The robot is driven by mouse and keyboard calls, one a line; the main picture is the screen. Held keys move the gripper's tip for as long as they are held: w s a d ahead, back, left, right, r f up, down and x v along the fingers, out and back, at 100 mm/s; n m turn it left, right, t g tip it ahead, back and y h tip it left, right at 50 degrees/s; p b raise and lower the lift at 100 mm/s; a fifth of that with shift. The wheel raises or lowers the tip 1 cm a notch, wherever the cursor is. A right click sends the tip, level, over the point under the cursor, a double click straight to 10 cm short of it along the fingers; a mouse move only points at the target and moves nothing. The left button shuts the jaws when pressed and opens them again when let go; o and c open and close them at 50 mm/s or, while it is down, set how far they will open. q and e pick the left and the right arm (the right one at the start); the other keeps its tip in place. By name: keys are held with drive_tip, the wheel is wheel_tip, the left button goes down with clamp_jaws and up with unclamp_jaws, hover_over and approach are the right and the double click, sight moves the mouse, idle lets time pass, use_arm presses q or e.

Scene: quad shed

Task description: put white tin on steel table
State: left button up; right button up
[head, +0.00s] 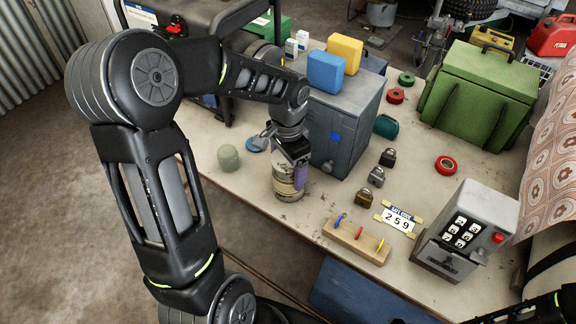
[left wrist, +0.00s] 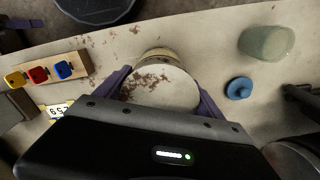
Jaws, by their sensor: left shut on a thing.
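The white tin (head: 287,188) is a short cream cylinder with rusty brown patches, upright at the front of the pale, stained tabletop (head: 240,190). My left gripper (head: 296,172) comes down on it from above and is shut on it. In the left wrist view, the tin's round, rust-flecked lid (left wrist: 162,88) sits between the two purple fingers. I cannot tell whether its base touches the tabletop or is just above it. I cannot tell whether this tabletop is the steel table. My right gripper is not in view.
A grey-green cylinder (head: 228,157) and a blue knobbed disc (left wrist: 239,88) lie left of the tin in the head view. A grey metal box (head: 345,125) stands behind it. Padlocks (head: 376,177), a wooden key rack (head: 357,240) and a keypad box (head: 468,232) are to the right.

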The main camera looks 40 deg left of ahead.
use_arm(q)
drive_tip(key=o, duration=1.8)
drive_tip(key=shift+f, duration=0.1)
wheel_tip(320, 180, up, 12)
drive_tip(key=shift+r+b, duration=0.15)
drive_tip(key=shift+b, duration=0.3)
